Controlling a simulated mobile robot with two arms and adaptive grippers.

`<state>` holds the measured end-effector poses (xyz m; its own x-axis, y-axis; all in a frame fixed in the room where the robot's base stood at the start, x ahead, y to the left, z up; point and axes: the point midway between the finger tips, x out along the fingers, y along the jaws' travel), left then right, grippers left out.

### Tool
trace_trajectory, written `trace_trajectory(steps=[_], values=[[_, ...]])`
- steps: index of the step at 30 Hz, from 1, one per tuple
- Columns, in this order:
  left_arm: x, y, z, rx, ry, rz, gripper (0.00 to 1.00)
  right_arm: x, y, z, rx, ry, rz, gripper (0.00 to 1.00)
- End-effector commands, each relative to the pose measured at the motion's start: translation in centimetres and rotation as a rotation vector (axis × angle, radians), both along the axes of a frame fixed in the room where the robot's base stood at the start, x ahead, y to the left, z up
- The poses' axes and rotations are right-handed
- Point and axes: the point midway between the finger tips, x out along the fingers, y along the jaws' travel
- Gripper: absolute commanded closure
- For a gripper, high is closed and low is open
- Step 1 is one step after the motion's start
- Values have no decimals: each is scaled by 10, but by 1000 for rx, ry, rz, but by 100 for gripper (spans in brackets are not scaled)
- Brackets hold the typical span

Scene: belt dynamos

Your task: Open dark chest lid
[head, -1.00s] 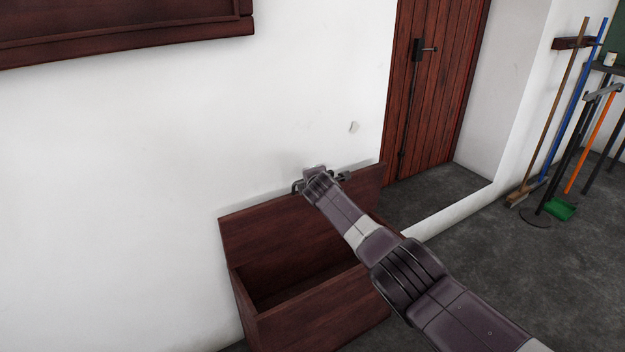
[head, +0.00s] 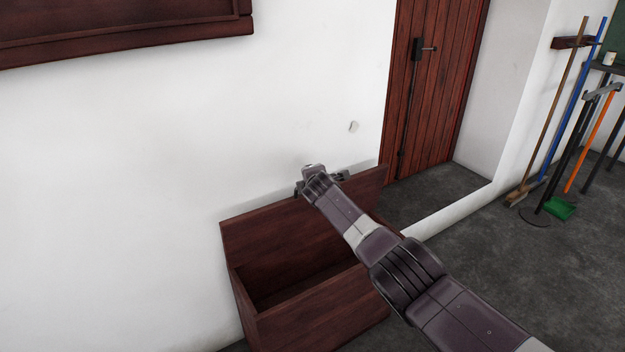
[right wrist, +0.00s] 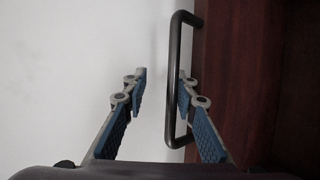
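The dark reddish-brown wooden chest (head: 325,318) stands against the white wall in the head view. Its lid (head: 275,240) is raised, roughly upright near the wall, and the box below is open. My right gripper (head: 312,178) is at the lid's top edge, its fingers largely hidden behind the wrist in the head view. In the right wrist view the two blue-padded fingers (right wrist: 160,90) are apart. The dark bar handle (right wrist: 173,80) lies between them, close to the right-hand finger. The lid's wood (right wrist: 245,70) is at the right. My left gripper is out of view.
Brooms and tools with a green dustpan (head: 559,208) stand at the far right. A dark wooden wall piece (head: 120,35) hangs upper left. Grey floor at right is largely clear.

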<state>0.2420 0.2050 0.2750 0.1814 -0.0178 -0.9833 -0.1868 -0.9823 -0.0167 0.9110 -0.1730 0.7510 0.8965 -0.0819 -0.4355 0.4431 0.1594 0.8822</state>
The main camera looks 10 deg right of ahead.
Motion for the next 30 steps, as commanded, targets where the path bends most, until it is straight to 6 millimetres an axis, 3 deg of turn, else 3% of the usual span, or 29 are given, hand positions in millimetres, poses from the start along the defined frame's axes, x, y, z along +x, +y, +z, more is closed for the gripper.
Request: trace_trajectory(steps=[14,30], values=[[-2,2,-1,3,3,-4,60,-15,4,11,3,-7,2,74],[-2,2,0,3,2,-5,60,-53,7,33,1,-13,6,74]])
